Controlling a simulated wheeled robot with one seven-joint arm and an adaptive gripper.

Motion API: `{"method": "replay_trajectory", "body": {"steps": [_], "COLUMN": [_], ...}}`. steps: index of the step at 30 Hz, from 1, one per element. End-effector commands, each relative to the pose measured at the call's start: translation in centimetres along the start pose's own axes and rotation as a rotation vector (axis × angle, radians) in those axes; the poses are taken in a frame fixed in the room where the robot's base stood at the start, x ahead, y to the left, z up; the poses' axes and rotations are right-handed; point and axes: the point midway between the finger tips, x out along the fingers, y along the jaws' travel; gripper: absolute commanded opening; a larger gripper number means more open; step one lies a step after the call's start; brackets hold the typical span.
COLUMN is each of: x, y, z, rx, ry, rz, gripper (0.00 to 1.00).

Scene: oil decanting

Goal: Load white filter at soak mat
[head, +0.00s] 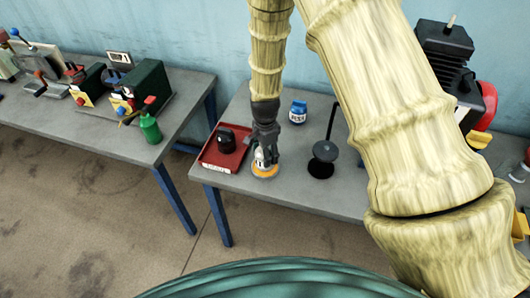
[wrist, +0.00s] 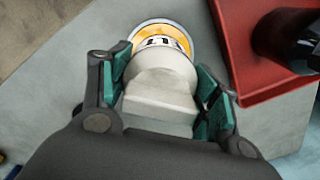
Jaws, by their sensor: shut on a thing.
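My gripper (head: 264,138) is above the front of the right bench, pointing down. Its teal-padded fingers (wrist: 165,90) are shut on the white filter (wrist: 160,92), a pale block with dark lettering at its far end. In the head view the filter (head: 260,158) shows small below the fingers. Directly beyond the filter is a round orange pad with a pale rim (wrist: 151,27), which seems to be the soak mat; it also shows in the head view (head: 264,172). I cannot tell whether the filter touches it.
A red tray (wrist: 245,75) with a black container (head: 226,140) stands close on the left in the head view. A blue-capped jar (head: 298,113) is behind, and a dark stand (head: 323,165) is right. A separate left bench (head: 110,133) holds machines and a green bottle (head: 150,127).

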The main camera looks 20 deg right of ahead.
Motion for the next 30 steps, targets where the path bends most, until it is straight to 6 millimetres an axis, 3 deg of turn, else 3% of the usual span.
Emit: {"method": "replay_trajectory", "body": {"steps": [30], "x": [0.78], "y": [-0.03], "z": [-0.01], "rx": [0.000], "ry": [0.000], "rz": [-0.001], "gripper": [0.42]}}
